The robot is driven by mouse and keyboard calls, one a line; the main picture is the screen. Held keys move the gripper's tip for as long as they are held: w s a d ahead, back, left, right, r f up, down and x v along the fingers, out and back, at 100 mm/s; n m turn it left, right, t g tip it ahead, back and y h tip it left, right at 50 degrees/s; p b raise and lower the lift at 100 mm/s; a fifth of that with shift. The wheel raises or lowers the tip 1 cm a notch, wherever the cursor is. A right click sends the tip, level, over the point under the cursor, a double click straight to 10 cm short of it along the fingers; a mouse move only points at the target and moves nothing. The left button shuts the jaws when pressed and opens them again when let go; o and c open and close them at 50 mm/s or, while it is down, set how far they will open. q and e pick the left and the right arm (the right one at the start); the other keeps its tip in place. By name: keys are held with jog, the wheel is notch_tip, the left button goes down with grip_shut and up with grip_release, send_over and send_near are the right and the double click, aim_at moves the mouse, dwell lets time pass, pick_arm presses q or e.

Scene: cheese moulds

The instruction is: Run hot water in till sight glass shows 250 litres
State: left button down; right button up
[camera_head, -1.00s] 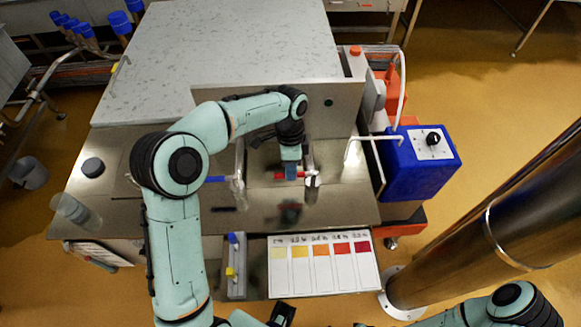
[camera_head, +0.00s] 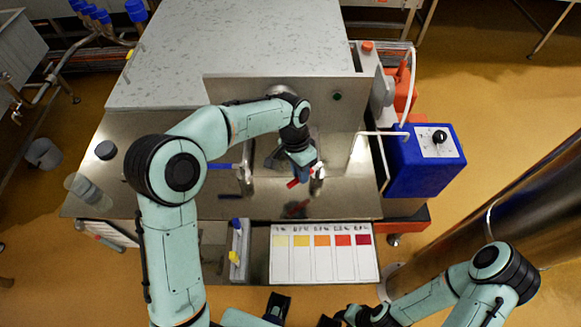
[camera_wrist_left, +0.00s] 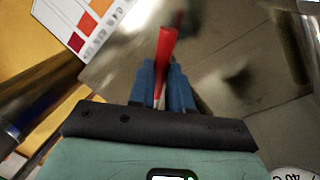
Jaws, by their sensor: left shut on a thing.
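A red lever handle (camera_head: 293,184) sits on a steel valve fitting at the front of the steel worktop and is turned at a slant. My left gripper (camera_head: 303,172) is shut on this red handle from above. In the left wrist view the red handle (camera_wrist_left: 168,45) runs between the blue fingers of the gripper (camera_wrist_left: 166,78). A blue lever handle (camera_head: 220,166) lies to the left on a second steel fitting. Part of my right arm shows at the lower right; its gripper is cut off at the bottom edge. I cannot make out a sight glass or its level.
A steel panel (camera_head: 345,125) stands behind the valves. A blue box with a black knob (camera_head: 420,172) stands to the right. A colour chart (camera_head: 323,254) hangs at the front edge. A clear cylinder (camera_head: 86,194) and a black puck (camera_head: 105,150) are on the left.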

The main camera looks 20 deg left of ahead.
pick_arm(q)
jog(key=shift+s+d+n, duration=0.25)
jog(key=shift+d+n, duration=0.1)
jog(key=shift+n, duration=0.35)
pick_arm(e)
jog(key=shift+s+f, duration=0.15)
jog(key=shift+f, duration=0.15)
pick_arm(q)
jog(key=c, duration=1.1)
grip_release()
jog(key=shift+o, duration=0.2)
notch_tip(320, 180, up, 13)
jog(key=w+a+p, duration=0.1)
jog(key=a, duration=0.1)
jog(key=shift+a+p, duration=0.15)
jog(key=shift+p, duration=0.2)
pick_arm(e)
jog(key=shift+w+r, duration=0.35)
jog(key=shift+r, duration=0.25)
jog(key=shift+w+r, duration=0.35)
jog(key=shift+r, duration=0.25)
